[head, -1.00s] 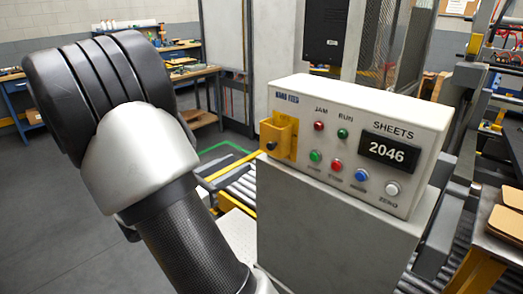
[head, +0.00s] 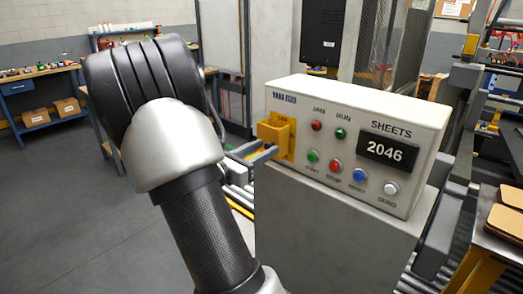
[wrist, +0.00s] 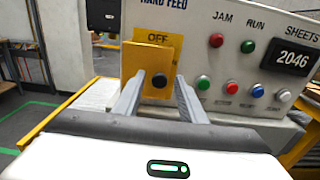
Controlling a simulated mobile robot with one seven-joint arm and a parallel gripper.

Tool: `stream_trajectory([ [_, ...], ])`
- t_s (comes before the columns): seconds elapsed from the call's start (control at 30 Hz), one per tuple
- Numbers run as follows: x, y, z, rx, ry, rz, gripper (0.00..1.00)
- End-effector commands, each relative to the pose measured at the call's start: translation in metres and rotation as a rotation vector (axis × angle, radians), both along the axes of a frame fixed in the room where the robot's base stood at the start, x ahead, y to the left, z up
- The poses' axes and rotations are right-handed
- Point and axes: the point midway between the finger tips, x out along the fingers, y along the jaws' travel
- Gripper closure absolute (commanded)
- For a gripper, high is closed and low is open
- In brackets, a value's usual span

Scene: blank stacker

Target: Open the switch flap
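The yellow switch flap (head: 275,131) is at the left end of the white control box's front. It looks shut, hanging over a yellow plate marked OFF (wrist: 158,38) in the wrist view. A dark round knob (wrist: 159,81) sits low on the flap. My gripper (wrist: 159,83) is open, with one grey finger on each side of the knob and gaps between. In the head view my gripper (head: 268,153) reaches the flap's lower front from the left, and its fingers hide the knob. Contact with the flap cannot be told.
The control box (head: 355,185) carries lamps, several push buttons (head: 335,164) and a SHEETS display (head: 388,150) reading 2046, right of the flap. It stands on a grey cabinet (head: 310,225). A roller conveyor lies behind. A workbench (head: 42,85) stands at the far left; the floor there is clear.

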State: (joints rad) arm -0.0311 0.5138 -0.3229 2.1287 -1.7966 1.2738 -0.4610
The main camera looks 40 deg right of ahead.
Motion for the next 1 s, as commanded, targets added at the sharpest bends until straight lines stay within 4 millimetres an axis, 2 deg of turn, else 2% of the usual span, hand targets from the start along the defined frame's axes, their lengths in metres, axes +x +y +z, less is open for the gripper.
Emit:
stream_trajectory([
  [0.03, 0.0, 0.0, 0.0, 0.0, 0.0, 0.0, 0.68],
  [0.23, 0.0, 0.0, 0.0, 0.0, 0.0, 0.0, 1.0],
  [0.67, 0.005, 0.004, 0.001, 0.0, 0.001, -0.042, 1.0],
  [1.0, 0.023, 0.017, 0.003, -0.001, 0.001, -0.268, 1.0],
])
